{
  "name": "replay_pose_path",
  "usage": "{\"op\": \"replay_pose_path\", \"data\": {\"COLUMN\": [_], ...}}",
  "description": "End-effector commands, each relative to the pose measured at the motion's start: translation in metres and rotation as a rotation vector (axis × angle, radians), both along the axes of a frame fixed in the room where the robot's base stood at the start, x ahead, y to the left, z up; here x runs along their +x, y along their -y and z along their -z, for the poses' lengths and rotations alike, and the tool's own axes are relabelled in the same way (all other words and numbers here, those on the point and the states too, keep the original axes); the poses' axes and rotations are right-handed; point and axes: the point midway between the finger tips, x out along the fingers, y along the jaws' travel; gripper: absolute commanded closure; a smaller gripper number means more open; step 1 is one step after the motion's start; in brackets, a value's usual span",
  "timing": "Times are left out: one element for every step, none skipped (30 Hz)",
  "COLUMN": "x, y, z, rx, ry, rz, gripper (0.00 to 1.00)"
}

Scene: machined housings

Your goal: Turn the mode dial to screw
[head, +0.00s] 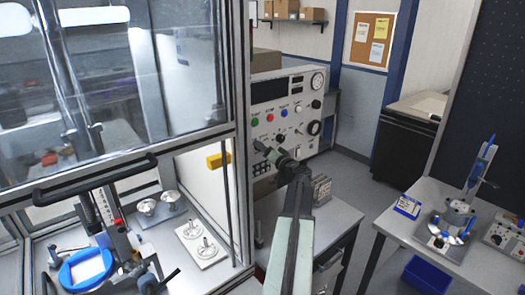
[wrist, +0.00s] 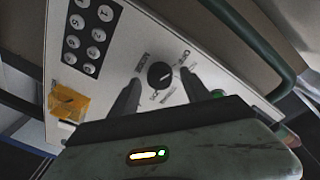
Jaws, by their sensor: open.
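The mode dial (wrist: 160,75) is a small round black knob on a pale panel in the wrist view. My gripper (wrist: 161,86) is open, with one dark finger to the left of the dial and one to the right. I cannot tell whether either finger touches it. In the head view my gripper (head: 267,153) is at the front of the grey control panel (head: 262,122), where it hides part of the panel's lower area.
A ribbed metal block (head: 321,190) sits on the bench below the panel. A glazed enclosure (head: 243,120) stands close on the left.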

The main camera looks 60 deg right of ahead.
Motion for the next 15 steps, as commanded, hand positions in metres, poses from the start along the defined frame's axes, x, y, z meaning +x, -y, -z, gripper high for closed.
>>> {"op": "replay_pose_path", "data": {"x": [-0.0002, -0.0003, -0.0004, -0.0004, -0.0004, -0.0004, -0.0003, -0.0003, -0.0003, -0.0003, -0.0002, 0.0013, 0.0014, 0.0018, 0.0022], "y": [-0.0003, -0.0005, -0.0005, -0.0006, -0.0006, -0.0006, -0.0008, -0.0008, -0.0008, -0.0008, -0.0009, -0.0083, -0.0059, -0.0049, -0.0044], "z": [0.0000, 0.0000, 0.0000, 0.0000, 0.0000, 0.0000, 0.0000, 0.0000, 0.0001, 0.0001, 0.0000, 0.0000, 0.0000, 0.0000, -0.0001], "rx": [0.000, 0.000, 0.000, 0.000, 0.000, 0.000, 0.000, 0.000, 0.000, 0.000, 0.000, 0.000, 0.000, 0.001, 0.004], "ry": [0.000, 0.000, 0.000, 0.000, 0.000, 0.000, 0.000, 0.000, 0.000, 0.000, 0.000, 0.000, -0.001, 0.000, 0.001], "rz": [0.000, 0.000, 0.000, 0.000, 0.000, 0.000, 0.000, 0.000, 0.000, 0.000, 0.000, -0.004, -0.004, -0.004, -0.005], "gripper": [0.44, 0.44, 0.44, 0.44, 0.52, 0.63, 0.72, 0.80, 0.91, 1.00, 1.00, 1.00, 1.00, 1.00, 1.00]}}
